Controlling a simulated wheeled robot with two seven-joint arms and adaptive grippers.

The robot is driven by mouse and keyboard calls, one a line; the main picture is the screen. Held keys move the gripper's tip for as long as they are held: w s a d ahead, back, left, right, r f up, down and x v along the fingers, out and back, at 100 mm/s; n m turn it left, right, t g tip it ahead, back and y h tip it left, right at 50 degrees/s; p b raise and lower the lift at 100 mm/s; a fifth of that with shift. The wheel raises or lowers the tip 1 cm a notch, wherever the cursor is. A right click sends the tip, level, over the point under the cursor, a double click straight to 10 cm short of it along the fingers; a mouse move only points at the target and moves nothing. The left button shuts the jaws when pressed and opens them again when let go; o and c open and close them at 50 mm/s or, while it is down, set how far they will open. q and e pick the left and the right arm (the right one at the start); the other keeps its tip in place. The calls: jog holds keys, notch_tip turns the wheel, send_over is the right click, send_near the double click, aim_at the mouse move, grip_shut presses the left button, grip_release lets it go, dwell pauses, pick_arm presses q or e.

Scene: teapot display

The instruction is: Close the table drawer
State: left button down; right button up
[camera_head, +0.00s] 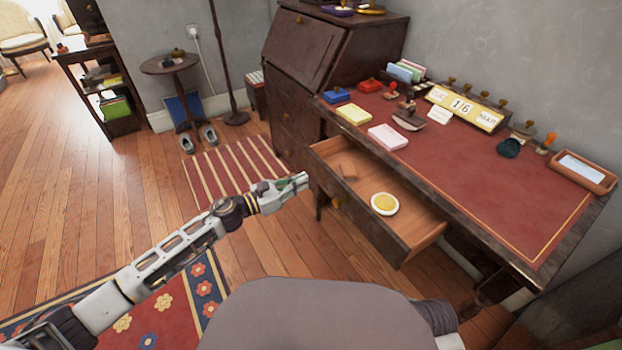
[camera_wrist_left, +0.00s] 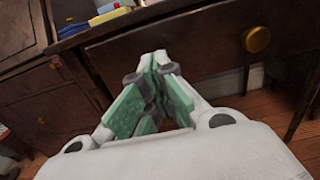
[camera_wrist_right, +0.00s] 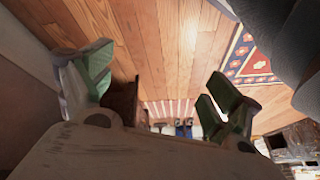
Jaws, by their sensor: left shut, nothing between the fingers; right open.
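The wooden table drawer (camera_head: 372,236) is pulled out from under the red-topped desk (camera_head: 490,185), its inside showing. Contact cannot be told. My right gripper (camera_wrist_right: 160,75) is open and empty above the floor; the head view does not show it.
A dark slant-front bureau (camera_head: 308,60) stands beyond the drawer. Stamps, paper pads and a calendar (camera_head: 463,108) sit on the desktop. A striped rug (camera_head: 232,168) and a flowered rug (camera_head: 170,312) lie on the wooden floor.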

aim_at(319, 174)
pick_arm(q)
jog(key=shift+x, duration=1.6)
jog(key=shift+w+d, duration=0.2)
jog(key=shift+d, duration=0.15)
pick_arm(e)
jog(key=shift+s+a+f, duration=0.15)
jog(key=shift+s+f, duration=0.05)
jog(key=shift+f, duration=0.7)
jog(key=shift+w, duration=0.1)
pick_arm(q)
jog(key=shift+w+d, duration=0.15)
jog(key=shift+d, duration=0.05)
jog(key=shift+w+d+b, duration=0.35)
jog(key=shift+d, duration=0.15)
jog(key=b+x, duration=0.3)
jog(key=x, duration=1.1)
jog(key=shift+w+d+f, duration=0.15)
jog(key=shift+d, duration=0.1)
jog(key=shift+b+x, duration=0.45)
jog(key=shift+x, duration=0.4)
jog(key=shift+r, duration=0.2)
pick_arm(e)
notch_tip(319, 174, down, 8)
jog(key=a+m+t+y, duration=0.1)
jog(key=a+t, duration=0.1)
jog(key=shift+w, duration=0.35)
pick_arm(q)
jog(key=shift+w+r, duration=0.1)
